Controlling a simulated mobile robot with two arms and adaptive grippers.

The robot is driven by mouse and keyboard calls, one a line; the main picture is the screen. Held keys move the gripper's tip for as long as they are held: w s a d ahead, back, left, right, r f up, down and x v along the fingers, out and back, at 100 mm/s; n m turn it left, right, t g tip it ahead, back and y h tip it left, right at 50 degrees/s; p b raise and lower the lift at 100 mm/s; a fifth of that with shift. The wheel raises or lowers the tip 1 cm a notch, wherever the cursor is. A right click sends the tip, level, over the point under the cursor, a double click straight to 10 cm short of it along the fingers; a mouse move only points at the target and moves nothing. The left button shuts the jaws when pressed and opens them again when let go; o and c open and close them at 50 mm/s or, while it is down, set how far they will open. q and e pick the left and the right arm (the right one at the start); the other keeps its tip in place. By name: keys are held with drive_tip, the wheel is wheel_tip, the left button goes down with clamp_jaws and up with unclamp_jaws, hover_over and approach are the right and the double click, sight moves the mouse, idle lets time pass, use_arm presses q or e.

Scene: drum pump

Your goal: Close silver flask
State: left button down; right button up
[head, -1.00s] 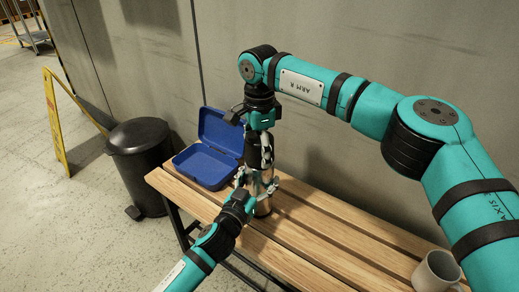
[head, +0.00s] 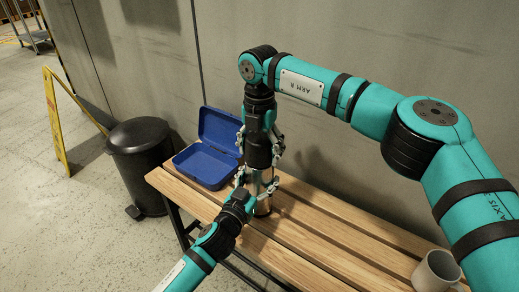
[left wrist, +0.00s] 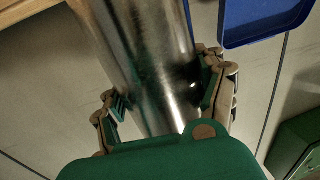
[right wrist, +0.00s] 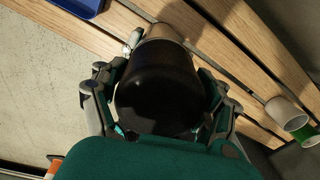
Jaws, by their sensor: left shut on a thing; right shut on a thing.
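The silver flask (head: 263,204) stands upright on the wooden bench; its metal body also fills the middle of the left wrist view (left wrist: 150,60). My left gripper (head: 256,184) is shut around the flask's body from the front, one finger on each side. My right gripper (head: 260,152) points straight down above it and is shut on the black cap (right wrist: 155,90), which is in line with the flask. The cap hides the flask's mouth, so I cannot tell how firmly it is seated.
An open blue box (head: 208,165) lies on the bench behind and left of the flask. A mug (head: 436,270) stands at the near right. A black bin (head: 140,165) and a yellow floor sign (head: 57,120) stand left of the bench. The wall is close behind. The bench's middle is clear.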

drive_tip(key=m, duration=0.3)
drive_tip(key=o, duration=1.4)
drive_tip(key=shift+c, duration=0.2)
wheel_tip(320, 180, up, 12)
use_arm(q)
unclamp_jaws()
drive_tip(key=shift+s, duration=0.1)
